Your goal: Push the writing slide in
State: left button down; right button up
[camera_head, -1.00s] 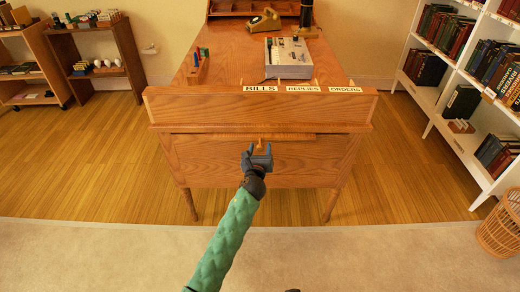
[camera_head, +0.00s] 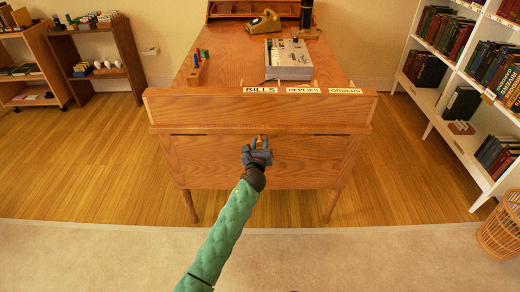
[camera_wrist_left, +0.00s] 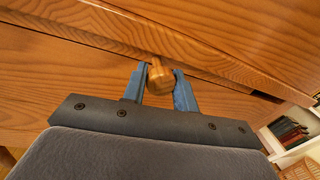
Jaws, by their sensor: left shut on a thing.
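The writing slide (camera_head: 290,134) is a thin wooden board in the front of the desk (camera_head: 210,108), below the deep front rail. Its front edge looks about level with the desk front, with dark slot gaps at either side. A small wooden knob (camera_wrist_left: 160,78) is at its middle. My left gripper (camera_head: 260,146) is at the slide's front, shut on the knob, with one blue finger on either side of it in the left wrist view (camera_wrist_left: 160,90). My right gripper is not in view.
On the desktop are a grey machine (camera_head: 288,59), a gold telephone (camera_head: 263,21) and a small rack with coloured pieces (camera_head: 199,66). Shelves stand at left (camera_head: 105,55) and right (camera_head: 440,75). A wicker basket (camera_head: 500,228) is at right. The carpet before the desk is clear.

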pick_arm(q)
jog(key=shift+w+r, duration=0.15)
jog(key=shift+w, duration=0.1)
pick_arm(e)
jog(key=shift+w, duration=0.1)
pick_arm(q)
jog(key=c, duration=1.3)
grip_release()
jog(key=shift+o, duration=1)
jog(key=shift+w, duration=0.1)
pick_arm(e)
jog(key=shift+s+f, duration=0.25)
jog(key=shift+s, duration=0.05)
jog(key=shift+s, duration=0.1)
